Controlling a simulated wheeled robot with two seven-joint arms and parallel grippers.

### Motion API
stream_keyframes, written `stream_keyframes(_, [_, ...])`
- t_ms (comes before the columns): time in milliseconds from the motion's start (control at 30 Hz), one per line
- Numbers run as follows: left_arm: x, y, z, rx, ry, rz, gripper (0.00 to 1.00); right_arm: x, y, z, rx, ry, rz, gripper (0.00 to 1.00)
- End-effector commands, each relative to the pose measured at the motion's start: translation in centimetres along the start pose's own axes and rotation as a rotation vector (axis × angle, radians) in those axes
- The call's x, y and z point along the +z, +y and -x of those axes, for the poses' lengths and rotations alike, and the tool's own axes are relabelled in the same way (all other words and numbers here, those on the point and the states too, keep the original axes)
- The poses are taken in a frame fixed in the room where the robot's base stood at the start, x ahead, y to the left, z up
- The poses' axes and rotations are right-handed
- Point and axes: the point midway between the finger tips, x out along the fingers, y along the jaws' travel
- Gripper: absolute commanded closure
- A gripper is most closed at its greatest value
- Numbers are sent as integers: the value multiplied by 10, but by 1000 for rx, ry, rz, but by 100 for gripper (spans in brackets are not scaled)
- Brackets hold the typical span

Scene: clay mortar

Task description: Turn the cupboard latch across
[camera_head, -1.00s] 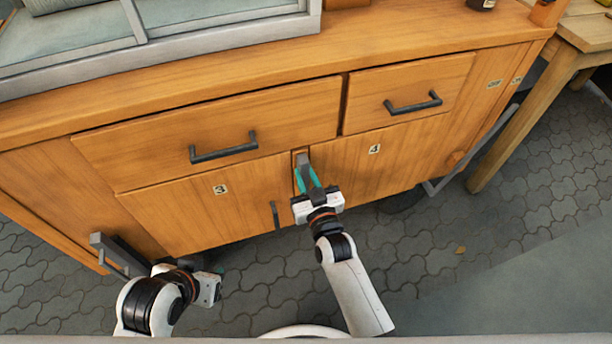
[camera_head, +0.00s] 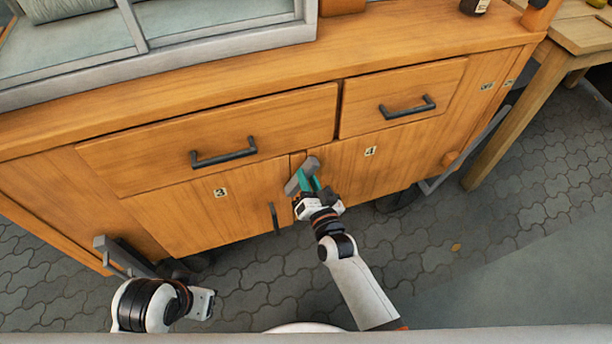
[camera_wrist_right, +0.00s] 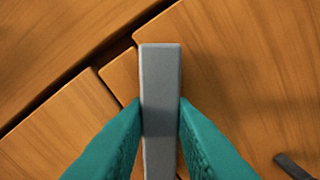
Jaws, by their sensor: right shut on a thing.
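The grey cupboard latch (camera_head: 303,174) sits at the top of the seam between doors 3 and 4, just below the drawers. It stands diagonally, its upper end to the right. My right gripper (camera_head: 308,184) is shut on it, with teal fingers on either side. In the right wrist view the latch (camera_wrist_right: 161,95) is a grey bar between the two teal fingers (camera_wrist_right: 160,125), and the cupboard seams run slanted behind it. My left gripper (camera_head: 203,304) is low at the left, away from the cupboard front; its fingers do not show clearly.
Above the latch are a wide drawer (camera_head: 215,135) and a smaller drawer (camera_head: 400,95) with dark bar handles. Door 3 has a dark handle (camera_head: 274,218) left of my right gripper. A wooden table (camera_head: 530,110) stands at the right. Paved floor lies in front.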

Motion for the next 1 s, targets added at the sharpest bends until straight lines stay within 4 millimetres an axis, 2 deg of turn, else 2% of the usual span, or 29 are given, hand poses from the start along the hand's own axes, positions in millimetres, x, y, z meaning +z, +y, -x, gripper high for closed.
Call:
stream_keyframes(267, [0,0,1,0,-1,0,65,-1,-6,0,0,1,-261,100])
stream_keyframes(700, [-2,0,-9,0,-2,0,65,-5,-14,0,0,-1,-671,100])
stream_keyframes(1000, [-5,-1,-17,0,-2,0,65,-8,-16,0,0,0,-881,100])
